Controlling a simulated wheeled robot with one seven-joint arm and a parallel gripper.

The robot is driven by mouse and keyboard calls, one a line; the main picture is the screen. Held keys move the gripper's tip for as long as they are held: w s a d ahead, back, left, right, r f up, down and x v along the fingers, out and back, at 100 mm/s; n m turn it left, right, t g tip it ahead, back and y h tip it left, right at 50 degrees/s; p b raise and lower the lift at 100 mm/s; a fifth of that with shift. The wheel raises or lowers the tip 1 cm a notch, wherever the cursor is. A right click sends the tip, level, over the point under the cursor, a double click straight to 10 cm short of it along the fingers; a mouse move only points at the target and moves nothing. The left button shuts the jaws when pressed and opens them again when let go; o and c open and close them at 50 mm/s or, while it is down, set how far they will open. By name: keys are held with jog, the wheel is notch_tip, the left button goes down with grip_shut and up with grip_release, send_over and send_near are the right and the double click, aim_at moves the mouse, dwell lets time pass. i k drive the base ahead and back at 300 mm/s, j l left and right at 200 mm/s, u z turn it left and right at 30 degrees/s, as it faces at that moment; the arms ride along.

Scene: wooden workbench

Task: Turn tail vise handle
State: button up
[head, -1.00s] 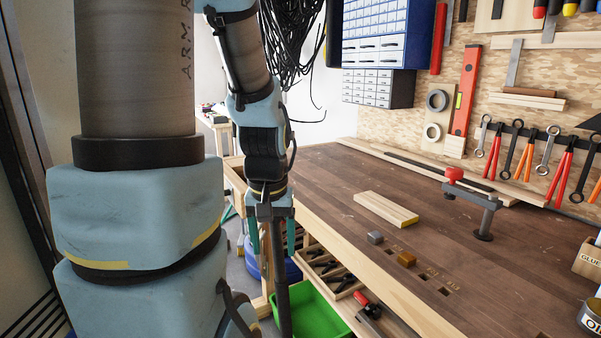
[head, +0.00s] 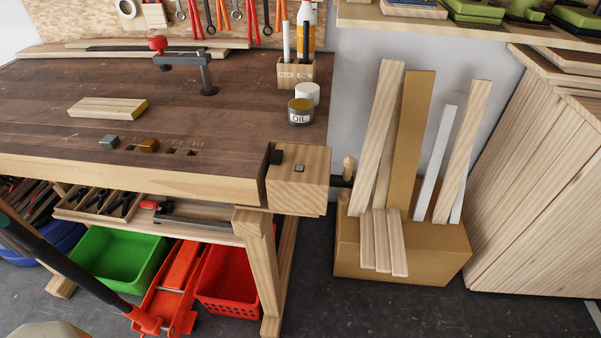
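The tail vise (head: 298,182) is a pale wooden block at the right end of the workbench (head: 225,115). A small metal dog stands in its top. A dark screw comes out of its right side, and the vise handle (head: 348,168), with a light wooden knob, stands roughly upright there, close to the cardboard box. The handle's lower part is hard to make out. My gripper is not in view.
A cardboard box (head: 400,250) holding upright boards stands just right of the handle, leaving a narrow gap. Green (head: 120,258) and red (head: 228,275) crates and a red floor jack (head: 172,290) lie below the bench. Dark floor is clear in front of the box.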

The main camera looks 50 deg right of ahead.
aim_at(346, 182)
jog(key=k+l+z, duration=0.15)
jog(key=k+z, duration=0.2)
jog(key=k+l+z, duration=0.7)
jog(key=k, duration=0.1)
